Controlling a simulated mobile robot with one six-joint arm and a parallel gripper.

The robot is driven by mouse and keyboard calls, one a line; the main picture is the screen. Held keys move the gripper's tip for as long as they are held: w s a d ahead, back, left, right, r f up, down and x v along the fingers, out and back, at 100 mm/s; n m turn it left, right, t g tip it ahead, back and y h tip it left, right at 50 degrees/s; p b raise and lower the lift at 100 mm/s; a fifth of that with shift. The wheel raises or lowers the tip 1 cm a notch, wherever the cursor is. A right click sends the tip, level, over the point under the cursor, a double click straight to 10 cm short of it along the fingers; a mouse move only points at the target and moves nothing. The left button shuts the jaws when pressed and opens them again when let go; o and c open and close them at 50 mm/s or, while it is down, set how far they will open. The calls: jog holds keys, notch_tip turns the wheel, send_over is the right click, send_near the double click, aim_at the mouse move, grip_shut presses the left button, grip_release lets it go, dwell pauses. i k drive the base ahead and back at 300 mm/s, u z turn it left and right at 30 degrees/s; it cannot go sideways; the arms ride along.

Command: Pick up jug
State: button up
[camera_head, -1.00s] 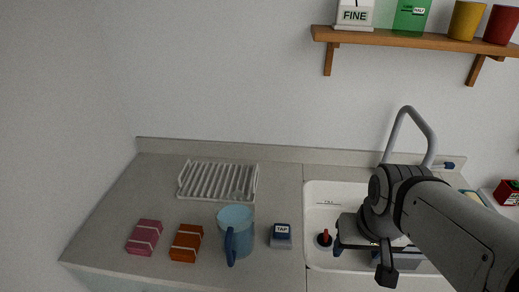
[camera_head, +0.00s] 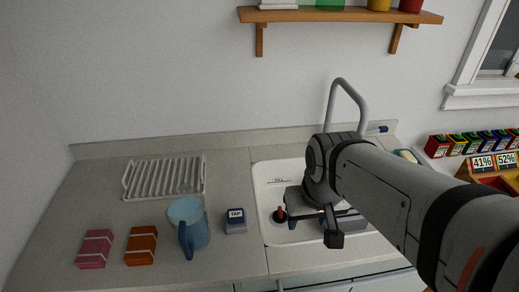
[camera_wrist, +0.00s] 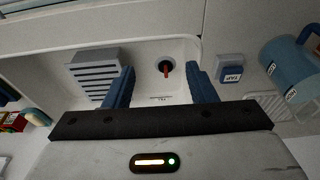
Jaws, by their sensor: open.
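The blue jug (camera_head: 190,224) stands upright on the counter, left of the sink, with its darker blue handle facing the front. It also shows at the right in the wrist view (camera_wrist: 285,68), cut by the frame edge. My gripper (camera_head: 312,228) is over the sink, to the right of the jug and apart from it. In the wrist view my gripper (camera_wrist: 160,88) has its two blue fingers spread with nothing between them; the sink and its red-topped plug lie beyond.
A blue-grey TAP box (camera_head: 236,221) stands between jug and sink (camera_head: 262,200). Orange (camera_head: 141,246) and pink (camera_head: 95,249) packets lie left of the jug. A white rack (camera_head: 165,178) lies behind. A tall grey faucet (camera_head: 345,95) rises behind the sink.

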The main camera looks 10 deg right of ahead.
aim_at(184, 209)
jog(key=z, duration=0.3)
jog(key=k, duration=0.25)
jog(key=u, duration=1.95)
jog(key=k, duration=0.4)
jog(key=u, duration=0.1)
